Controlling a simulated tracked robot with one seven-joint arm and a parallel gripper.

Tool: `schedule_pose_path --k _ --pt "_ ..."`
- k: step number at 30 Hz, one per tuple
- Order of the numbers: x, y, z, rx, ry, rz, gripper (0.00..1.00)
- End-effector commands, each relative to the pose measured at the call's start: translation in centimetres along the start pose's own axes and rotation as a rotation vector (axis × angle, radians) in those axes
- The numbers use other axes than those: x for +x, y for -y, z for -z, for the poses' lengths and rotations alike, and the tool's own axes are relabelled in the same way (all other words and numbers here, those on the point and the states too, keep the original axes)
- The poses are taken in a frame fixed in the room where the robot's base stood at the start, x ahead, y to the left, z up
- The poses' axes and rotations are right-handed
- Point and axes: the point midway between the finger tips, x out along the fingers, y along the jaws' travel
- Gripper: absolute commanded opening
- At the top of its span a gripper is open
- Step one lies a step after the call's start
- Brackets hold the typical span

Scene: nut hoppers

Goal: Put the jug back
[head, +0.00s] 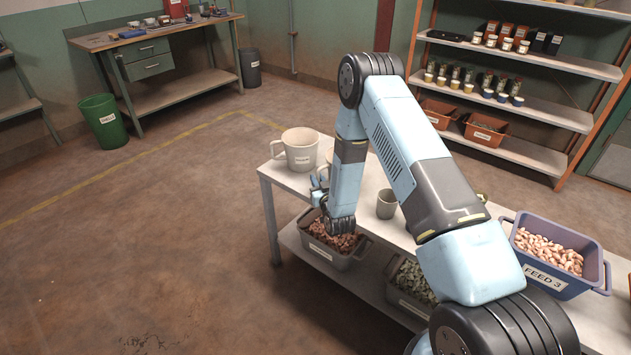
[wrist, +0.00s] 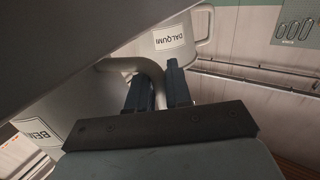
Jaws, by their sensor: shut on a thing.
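In the wrist view my gripper (wrist: 157,90) is shut on the grey handle of a jug (wrist: 60,105), whose label begins with "BEM". In the head view my arm hides most of this held jug (head: 328,156), and only a pale sliver shows beside the arm. I cannot tell whether it touches the table. In the head view my gripper (head: 318,192) is at the table's far-left end, pointing left. A second pale jug (head: 300,150) stands upright on the table just beyond; its label reads "DALQUMI" in the wrist view (wrist: 170,37).
A small grey cup (head: 387,204) stands on the table (head: 285,180) right of my forearm. A blue FEED 3 tub (head: 543,277) of pale nuts is at the right. On the lower shelf are tubs of brown (head: 322,252) and green (head: 408,302) pieces. The floor at left is clear.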

Motion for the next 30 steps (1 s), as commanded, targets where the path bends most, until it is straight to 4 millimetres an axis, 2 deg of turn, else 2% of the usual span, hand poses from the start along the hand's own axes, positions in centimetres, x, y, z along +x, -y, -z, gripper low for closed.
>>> schedule_pose_path --k 7,8,15,24,30 --pt "0.0 0.0 -0.1 0.000 -0.001 0.000 0.00" --pt "0.0 0.0 -0.1 0.000 0.000 0.000 0.21" --pt "0.0 0.1 -0.1 0.000 -0.001 0.001 0.44" --pt "0.0 0.1 0.1 0.000 -0.001 0.001 0.45" --pt "-2.2 0.1 0.0 0.000 0.002 0.001 0.45"
